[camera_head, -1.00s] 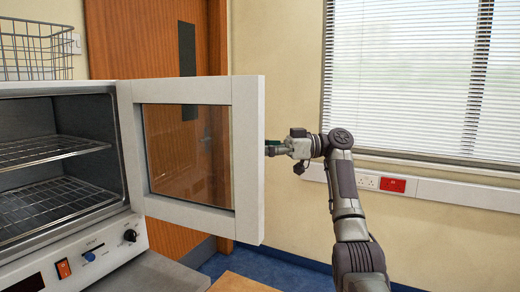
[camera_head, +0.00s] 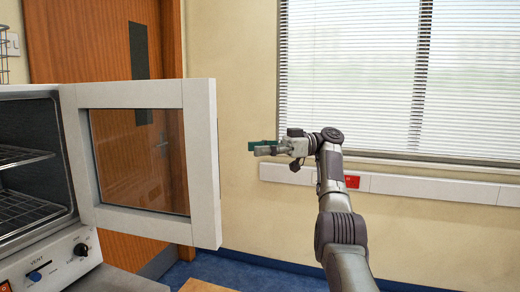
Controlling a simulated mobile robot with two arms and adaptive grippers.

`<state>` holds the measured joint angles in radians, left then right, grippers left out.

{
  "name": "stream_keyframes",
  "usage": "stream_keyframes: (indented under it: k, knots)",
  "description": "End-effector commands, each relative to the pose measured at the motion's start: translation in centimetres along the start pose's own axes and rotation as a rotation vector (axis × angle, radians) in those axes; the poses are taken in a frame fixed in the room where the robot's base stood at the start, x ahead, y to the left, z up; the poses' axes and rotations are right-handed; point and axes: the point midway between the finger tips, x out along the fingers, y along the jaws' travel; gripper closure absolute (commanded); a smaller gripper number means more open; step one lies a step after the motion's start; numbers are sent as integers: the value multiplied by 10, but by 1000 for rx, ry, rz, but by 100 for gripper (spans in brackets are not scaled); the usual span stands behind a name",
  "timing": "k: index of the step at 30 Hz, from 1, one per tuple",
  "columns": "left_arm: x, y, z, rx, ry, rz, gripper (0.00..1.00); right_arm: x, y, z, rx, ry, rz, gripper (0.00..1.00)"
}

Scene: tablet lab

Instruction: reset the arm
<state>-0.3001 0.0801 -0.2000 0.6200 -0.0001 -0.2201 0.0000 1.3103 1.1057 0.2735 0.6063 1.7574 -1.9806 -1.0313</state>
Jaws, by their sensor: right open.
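My right arm (camera_head: 338,210) rises from the lower right and bends at the wrist. My right gripper (camera_head: 256,148) points left in front of the cream wall, a little right of the open oven door's edge and apart from it. Its jaws are open and I see nothing held between them; a green part shows at the fingers. My left gripper is not in view.
A lab oven (camera_head: 42,235) stands at the left with its glazed door (camera_head: 205,165) swung wide open toward my gripper. Wire shelves (camera_head: 28,208) are inside. A window with blinds (camera_head: 350,75) and a wall trunking (camera_head: 430,188) are behind the arm. The space right of the arm is clear.

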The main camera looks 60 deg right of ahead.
Motion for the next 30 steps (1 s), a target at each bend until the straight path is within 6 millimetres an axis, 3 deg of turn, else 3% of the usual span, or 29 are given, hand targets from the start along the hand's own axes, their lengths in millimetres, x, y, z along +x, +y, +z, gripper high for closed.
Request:
stream_keyframes:
  k: [15,19,23,27,30]
  knots:
    - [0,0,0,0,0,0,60,1,0,0,1,-1,1,52]
    - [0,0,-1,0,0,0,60,14,12,17,56,-31,19,52]
    - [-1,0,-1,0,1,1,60,48,43,72,214,-125,84,52]
    - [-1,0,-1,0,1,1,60,89,76,166,419,-277,197,52]
    - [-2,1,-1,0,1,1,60,110,88,240,541,-392,283,52]
